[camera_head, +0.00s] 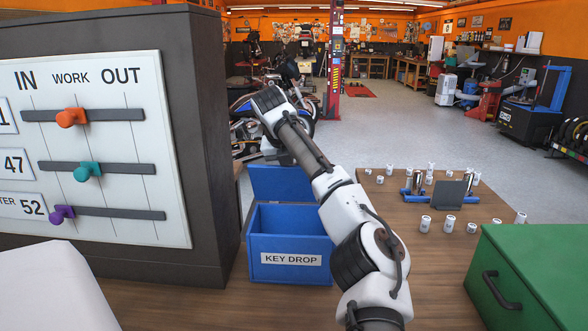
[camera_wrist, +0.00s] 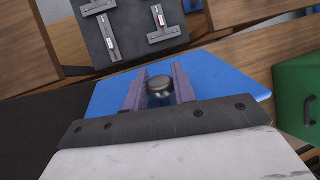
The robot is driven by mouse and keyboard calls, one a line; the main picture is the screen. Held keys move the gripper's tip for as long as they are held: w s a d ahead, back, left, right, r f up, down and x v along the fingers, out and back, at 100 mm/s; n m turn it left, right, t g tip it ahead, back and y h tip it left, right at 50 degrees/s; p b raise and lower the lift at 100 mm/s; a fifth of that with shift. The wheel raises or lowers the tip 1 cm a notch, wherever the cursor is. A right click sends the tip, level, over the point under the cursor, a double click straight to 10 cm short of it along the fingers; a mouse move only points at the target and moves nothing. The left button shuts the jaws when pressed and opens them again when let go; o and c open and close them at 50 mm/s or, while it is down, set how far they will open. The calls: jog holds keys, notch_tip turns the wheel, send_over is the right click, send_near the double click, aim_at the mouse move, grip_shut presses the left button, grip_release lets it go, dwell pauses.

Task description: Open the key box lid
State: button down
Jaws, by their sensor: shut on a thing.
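The key box (camera_head: 290,260) is a blue open-topped box labelled KEY DROP, standing on the wooden surface. Its blue lid (camera_head: 275,183) is raised at the back of the box, and the box interior shows. In the wrist view the lid (camera_wrist: 220,85) spreads out beyond my gripper. A dark round knob (camera_wrist: 160,84) sits on the lid between the two purple-grey fingers of my gripper (camera_wrist: 159,92), which is shut on it. In the head view my arm hides part of the lid and the box's right side, and the fingers are hard to make out.
A dark cabinet with a slider board (camera_head: 110,150) stands close on the left. A green box (camera_head: 540,275) with a black handle is at the right. Several small cans and a blue stand (camera_head: 440,192) are on the table behind it. A motorcycle (camera_head: 245,125) is farther back.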

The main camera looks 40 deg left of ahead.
jog(key=shift+w+a+r, duration=0.15)
jog(key=shift+w+a, duration=0.15)
jog(key=shift+a, duration=0.05)
jog(key=shift+w+h, duration=0.1)
jog(key=shift+h, duration=0.2)
jog(key=c, duration=1.2)
grip_release()
jog(key=shift+o, duration=0.2)
jog(key=a+v, duration=0.1)
jog(key=v, duration=1.2)
jog(key=shift+d+r, duration=0.5)
jog(key=shift+w, duration=0.1)
